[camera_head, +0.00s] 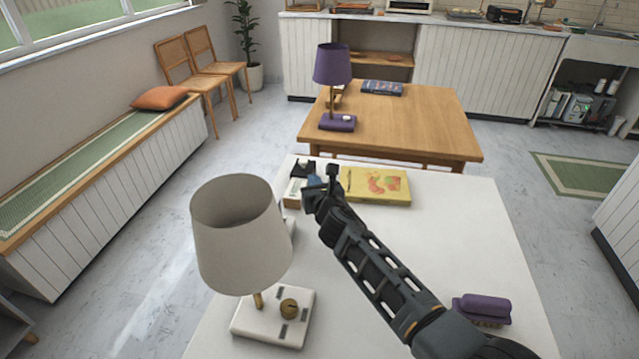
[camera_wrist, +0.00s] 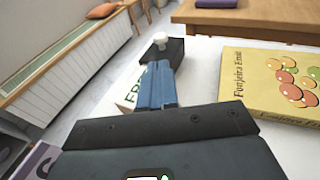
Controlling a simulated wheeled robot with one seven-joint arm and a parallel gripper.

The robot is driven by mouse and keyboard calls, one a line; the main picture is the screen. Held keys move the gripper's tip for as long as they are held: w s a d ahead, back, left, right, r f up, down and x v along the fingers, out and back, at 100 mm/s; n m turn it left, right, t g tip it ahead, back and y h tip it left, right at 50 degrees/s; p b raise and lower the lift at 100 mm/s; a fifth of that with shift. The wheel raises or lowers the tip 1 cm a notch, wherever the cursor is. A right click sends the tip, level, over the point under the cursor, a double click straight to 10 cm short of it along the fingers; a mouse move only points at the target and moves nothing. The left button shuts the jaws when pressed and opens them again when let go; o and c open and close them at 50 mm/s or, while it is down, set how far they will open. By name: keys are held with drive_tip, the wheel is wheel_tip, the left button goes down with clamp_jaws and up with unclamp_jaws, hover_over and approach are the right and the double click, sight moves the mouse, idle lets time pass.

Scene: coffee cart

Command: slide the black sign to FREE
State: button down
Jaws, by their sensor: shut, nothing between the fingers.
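The sign (camera_head: 297,187) lies at the far left of the white table, with a pale face. In the wrist view its face (camera_wrist: 130,92) shows the letters "FRE"; the rest is hidden behind my fingers. A black slider (camera_head: 303,168) with a pale knob sits at the sign's far end; it also shows in the wrist view (camera_wrist: 176,47). My gripper (camera_head: 314,181) is shut and empty, its blue fingers (camera_wrist: 157,72) over the sign and close to the black slider. I cannot tell whether they touch it.
A yellow book (camera_head: 378,186) lies just right of the sign. A lamp with a beige shade (camera_head: 240,235) stands nearer, at the left. A purple brush-like item (camera_head: 484,308) lies at the right. A wooden table (camera_head: 410,120) stands beyond. The white table's middle is clear.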

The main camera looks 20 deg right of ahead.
drive_tip(key=p+v, duration=0.1)
drive_tip(key=v, duration=0.3)
drive_tip(key=shift+s+a, duration=0.1)
drive_tip(key=shift+s, duration=0.15)
idle(0.3)
